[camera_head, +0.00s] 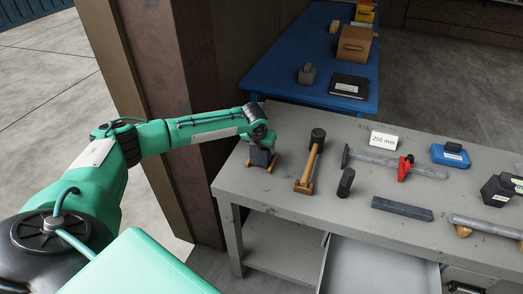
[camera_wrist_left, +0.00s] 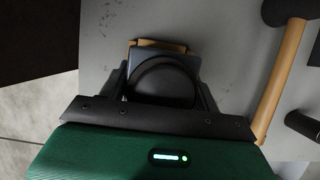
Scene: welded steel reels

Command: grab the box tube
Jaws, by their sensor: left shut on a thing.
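A short, dark blue-grey square-sided piece, which looks like the box tube (camera_head: 261,158), stands on small wooden strips at the left end of the grey bench. It also shows in the left wrist view (camera_wrist_left: 180,48), between the fingers, with a dark round shape covering much of it. My left gripper (camera_head: 260,146) reaches down over it and is shut on it; the fingers also show in the left wrist view (camera_wrist_left: 163,92). The piece appears to be still at the wood strips; any gap below is too small to tell. My right gripper is not in view.
On the grey bench (camera_head: 285,195), a mallet (camera_head: 311,162) lies close to the right, then a black cylinder (camera_head: 346,182), a dark bar (camera_head: 402,209), a long tube with a red clamp (camera_head: 405,168) and a blue case (camera_head: 450,155). A rusty column (camera_head: 190,100) stands behind my left arm.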

